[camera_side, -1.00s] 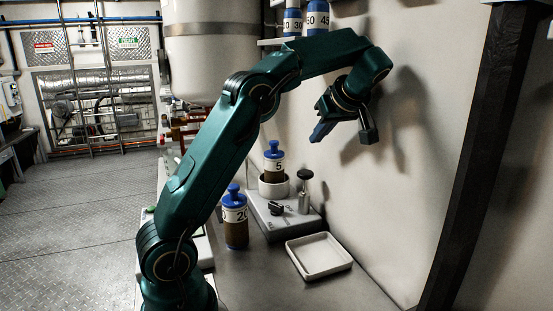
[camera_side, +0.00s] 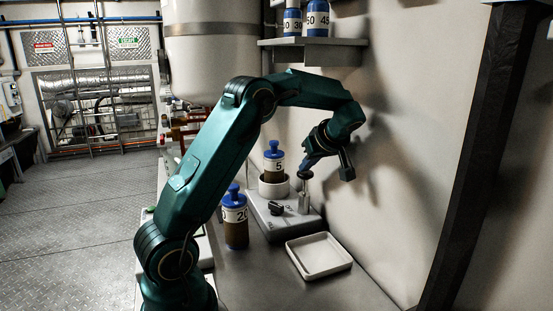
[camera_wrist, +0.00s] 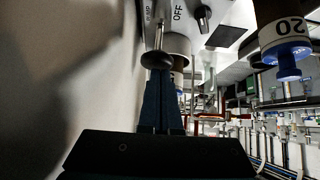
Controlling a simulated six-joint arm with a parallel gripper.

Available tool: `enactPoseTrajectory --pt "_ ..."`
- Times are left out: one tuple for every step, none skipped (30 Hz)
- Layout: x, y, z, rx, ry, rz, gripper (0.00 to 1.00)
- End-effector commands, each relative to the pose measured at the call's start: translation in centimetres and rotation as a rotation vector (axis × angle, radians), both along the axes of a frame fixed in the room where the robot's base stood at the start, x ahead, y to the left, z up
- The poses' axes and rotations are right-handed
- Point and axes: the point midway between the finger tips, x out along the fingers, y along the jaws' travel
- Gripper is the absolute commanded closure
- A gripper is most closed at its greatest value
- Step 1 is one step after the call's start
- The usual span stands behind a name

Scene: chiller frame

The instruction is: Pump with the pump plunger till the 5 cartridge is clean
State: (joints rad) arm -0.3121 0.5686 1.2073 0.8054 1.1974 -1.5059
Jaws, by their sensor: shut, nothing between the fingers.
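The pump plunger (camera_side: 305,174) has a black round knob on a metal cylinder at the right of the grey pump base. In the wrist view its knob (camera_wrist: 157,60) lies right at my fingertips; I cannot tell whether they touch. My gripper (camera_side: 309,162) is shut and empty, its blue fingers pointing down just above the knob. The 5 cartridge (camera_side: 274,165) stands upright in the white round holder (camera_side: 272,188), left of the plunger. It has a blue cap, and its visible lower part looks brown. In the wrist view it is mostly hidden behind the plunger and fingers.
The grey pump base (camera_side: 268,222) carries a black knob (camera_side: 275,208) and OFF lettering. A brown 20 cartridge (camera_side: 236,230) stands to its left. An empty white tray (camera_side: 318,256) lies in front. A wall shelf (camera_side: 315,42) holds several blue cartridges. The wall is close on the right.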

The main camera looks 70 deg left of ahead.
Motion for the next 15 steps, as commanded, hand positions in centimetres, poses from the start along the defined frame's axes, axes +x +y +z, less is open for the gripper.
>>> enactPoseTrajectory --pt "0.0 0.0 0.0 0.0 0.0 0.0 1.0" --pt "0.0 0.0 0.0 0.0 0.0 0.0 1.0" --pt "0.0 0.0 -0.3 0.0 0.001 0.0 1.0" --pt "0.0 0.0 -0.6 0.0 0.003 0.0 1.0" --pt "0.0 0.0 -1.0 -0.001 0.004 0.0 1.0" --pt "0.0 0.0 -1.7 -0.001 0.006 0.0 1.0" --pt "0.0 0.0 -2.2 0.0 0.007 0.0 1.0" --pt "0.0 0.0 -2.6 0.0 0.006 0.001 1.0" --pt "0.0 0.0 -3.1 -0.001 0.005 -0.001 1.0" --pt "0.0 0.0 -3.4 -0.001 0.004 0.001 1.0" --pt "0.0 0.0 -3.5 -0.001 0.004 0.001 1.0" --pt "0.0 0.0 -3.7 -0.001 0.003 0.0 1.0" --pt "0.0 0.0 -3.7 -0.002 0.002 0.001 1.0" --pt "0.0 0.0 -3.7 -0.002 0.002 0.001 1.0" --pt "0.0 0.0 -3.7 -0.002 0.002 0.001 1.0"
